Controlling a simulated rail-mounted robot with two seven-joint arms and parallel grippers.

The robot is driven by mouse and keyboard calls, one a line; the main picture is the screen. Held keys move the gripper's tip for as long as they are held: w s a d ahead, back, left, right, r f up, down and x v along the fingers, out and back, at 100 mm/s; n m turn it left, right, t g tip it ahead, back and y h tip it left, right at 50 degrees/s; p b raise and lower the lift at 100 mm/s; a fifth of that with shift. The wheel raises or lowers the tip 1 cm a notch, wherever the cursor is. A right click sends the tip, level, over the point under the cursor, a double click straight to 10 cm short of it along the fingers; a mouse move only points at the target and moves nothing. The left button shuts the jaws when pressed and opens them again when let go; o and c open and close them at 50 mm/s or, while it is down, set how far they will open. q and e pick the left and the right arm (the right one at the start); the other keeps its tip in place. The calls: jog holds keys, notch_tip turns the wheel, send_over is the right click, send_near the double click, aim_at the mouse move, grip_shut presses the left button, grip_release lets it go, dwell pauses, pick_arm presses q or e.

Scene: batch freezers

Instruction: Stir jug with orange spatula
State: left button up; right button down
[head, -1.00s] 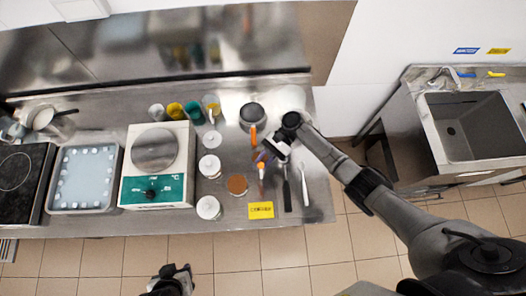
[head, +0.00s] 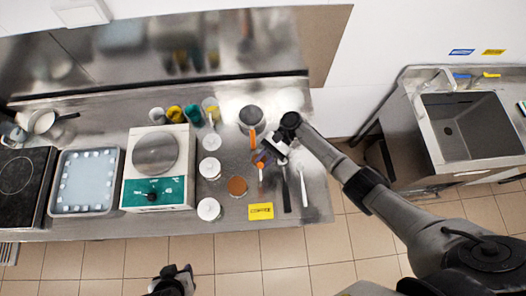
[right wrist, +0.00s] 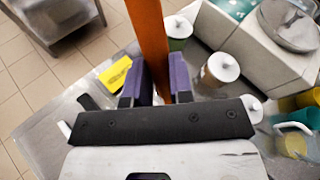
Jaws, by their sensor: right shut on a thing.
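My right gripper (head: 261,158) is shut on the orange spatula (head: 252,139) above the right part of the steel counter. In the right wrist view the spatula (right wrist: 149,35) runs up between the purple fingertips of the gripper (right wrist: 154,85). Its far end is out of that view. A clear jug (head: 211,106) with yellowish contents stands at the back of the counter, left of the gripper and apart from it. A grey round vessel (head: 251,115) stands just behind the spatula; I cannot tell whether they touch. My left gripper (head: 173,279) hangs over the floor before the counter; its jaws are unclear.
A dark utensil (head: 286,190) and a pale one lie near a yellow label (head: 260,211). A sink (head: 472,130) is at right.

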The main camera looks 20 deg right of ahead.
jog(key=r+p, duration=0.1)
jog(key=s+r+p, duration=0.1)
jog(key=r+p, duration=0.1)
jog(key=shift+s+a+r, duration=0.2)
jog(key=shift+a+r, duration=0.05)
jog(key=shift+a, duration=0.05)
jog(key=shift+s+a+r, duration=0.1)
jog(key=shift+s+r, duration=0.3)
jog(key=shift+r, duration=0.45)
dwell(0.3)
jog(key=shift+r, duration=0.1)
notch_tip(320, 180, up, 5)
jog(key=shift+f, duration=0.1)
dwell(0.4)
dwell(0.5)
